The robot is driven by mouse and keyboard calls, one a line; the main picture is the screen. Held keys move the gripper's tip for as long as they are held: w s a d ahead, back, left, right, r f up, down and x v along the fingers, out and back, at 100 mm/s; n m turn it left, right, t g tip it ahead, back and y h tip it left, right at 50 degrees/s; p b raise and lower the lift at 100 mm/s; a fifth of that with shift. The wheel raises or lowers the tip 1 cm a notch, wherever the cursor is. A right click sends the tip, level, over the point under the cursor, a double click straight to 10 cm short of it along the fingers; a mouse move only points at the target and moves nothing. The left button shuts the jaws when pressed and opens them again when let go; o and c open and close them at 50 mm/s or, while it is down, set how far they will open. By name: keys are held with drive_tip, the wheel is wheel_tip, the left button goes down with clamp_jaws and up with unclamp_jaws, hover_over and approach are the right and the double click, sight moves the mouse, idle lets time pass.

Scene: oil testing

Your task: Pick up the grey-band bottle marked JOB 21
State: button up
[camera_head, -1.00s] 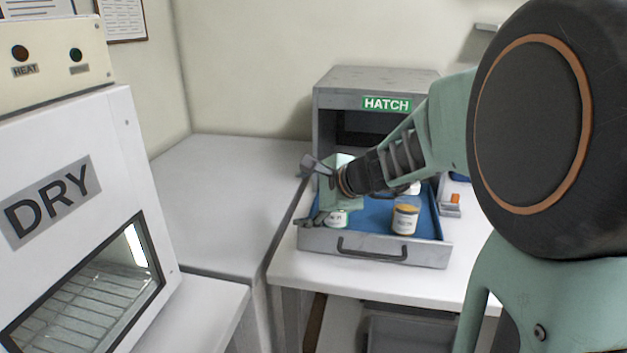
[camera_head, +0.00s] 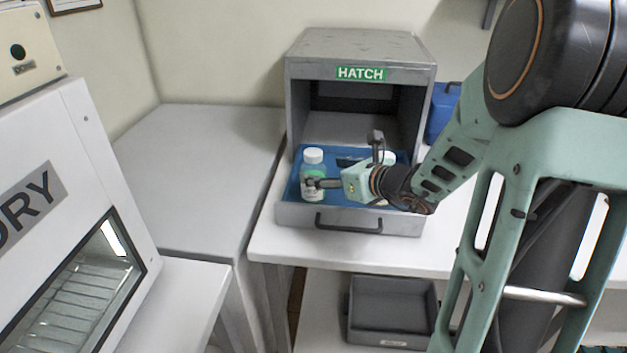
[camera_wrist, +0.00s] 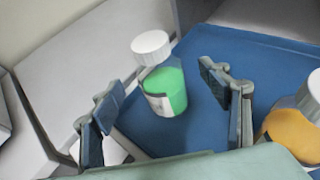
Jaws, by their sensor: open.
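A clear bottle with a white cap and a green band or contents (camera_head: 313,172) stands at the left of the blue-lined hatch tray. In the wrist view the green bottle (camera_wrist: 165,92) shows between my spread fingers, apart from both. My gripper (camera_head: 345,162) is open and empty, reaching in from the right over the tray; its fingers also show in the wrist view (camera_wrist: 162,92). An orange bottle (camera_wrist: 292,132) stands to the right, outside my fingers. I cannot read JOB 21 on any label, and no grey band is clear.
The grey tray (camera_head: 348,219) with a front handle extends from the grey HATCH box (camera_head: 358,50). The white DRY cabinet (camera_head: 75,210) stands at left. A blue container (camera_head: 441,112) is right of the hatch. The left counter (camera_head: 205,170) is clear.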

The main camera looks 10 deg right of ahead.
sight(313, 170)
drive_tip(key=shift+f+x, duration=0.2)
drive_tip(key=shift+x, duration=1.15)
drive_tip(key=shift+f+x, duration=0.15)
drive_tip(key=shift+x, duration=1.25)
drive_tip(key=shift+s, duration=0.2)
drive_tip(key=c, duration=1.5)
drive_tip(key=shift+r, duration=0.1)
drive_tip(key=shift+c, duration=1)
